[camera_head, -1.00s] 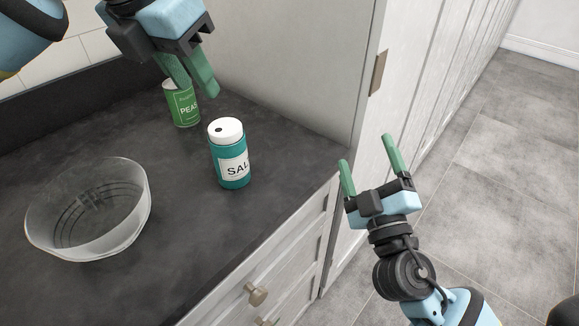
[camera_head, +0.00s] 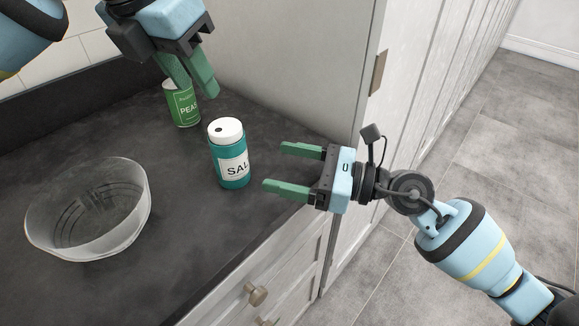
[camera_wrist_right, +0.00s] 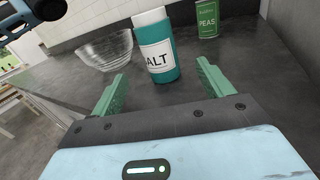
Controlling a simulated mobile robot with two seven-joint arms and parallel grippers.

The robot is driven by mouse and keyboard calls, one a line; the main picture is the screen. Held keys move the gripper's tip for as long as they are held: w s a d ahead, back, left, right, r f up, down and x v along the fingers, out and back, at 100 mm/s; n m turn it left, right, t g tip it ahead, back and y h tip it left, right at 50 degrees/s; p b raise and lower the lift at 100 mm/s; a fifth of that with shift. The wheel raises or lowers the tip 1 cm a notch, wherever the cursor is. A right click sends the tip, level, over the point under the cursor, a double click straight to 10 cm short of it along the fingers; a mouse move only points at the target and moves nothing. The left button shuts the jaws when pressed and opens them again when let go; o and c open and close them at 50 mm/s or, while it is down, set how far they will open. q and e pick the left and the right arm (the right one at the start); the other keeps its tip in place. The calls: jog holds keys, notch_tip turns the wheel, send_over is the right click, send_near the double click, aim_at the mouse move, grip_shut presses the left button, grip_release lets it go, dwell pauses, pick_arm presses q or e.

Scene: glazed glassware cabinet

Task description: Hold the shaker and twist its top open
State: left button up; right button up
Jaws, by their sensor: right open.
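The shaker (camera_head: 231,160) is a teal cylinder with a white label reading "SAL" and a white top (camera_head: 226,130) with a dark spot. It stands upright on the dark countertop.
A green peas can (camera_head: 184,108) stands behind the shaker, also in the right wrist view (camera_wrist_right: 208,20). A clear glass bowl (camera_head: 88,212) sits at the left. The cabinet side (camera_head: 290,60) rises behind. Drawers with knobs (camera_head: 257,294) are below the counter's front edge.

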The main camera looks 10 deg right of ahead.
aim_at(223, 158)
jog(key=shift+f+n, duration=0.2)
jog(key=shift+n, duration=0.2)
jog(key=shift+a, duration=0.1)
jog(key=x, duration=1.2)
jog(key=shift+s+f, duration=0.1)
jog(key=shift+f, duration=0.1)
pick_arm(q)
jog(key=shift+o, duration=0.2)
pick_arm(e)
jog(key=c, duration=1.2)
pick_arm(q)
jog(key=o, duration=0.5)
jog(key=shift+w, duration=0.1)
jog(key=shift+c, duration=0.2)
pick_arm(e)
jog(key=shift+o, duration=0.2)
pick_arm(q)
jog(key=shift+o, duration=1.2)
jog(key=shift+w+a+r+m, duration=0.1)
jog(key=shift+w+a+m, duration=0.05)
jog(key=shift+m, duration=0.25)
jog(key=w+m+g, duration=0.1)
jog(key=m, duration=0.2)
jog(key=w+a+r+m+g+h, duration=0.1)
jog(key=m, duration=0.3)
jog(key=w+a+r+m+g, duration=0.1)
jog(key=m, duration=0.2)
jog(key=shift+w+a+r+g+h, duration=0.1)
jog(key=shift+w+a+g+h, duration=0.05)
jog(key=shift+g+h, duration=0.2)
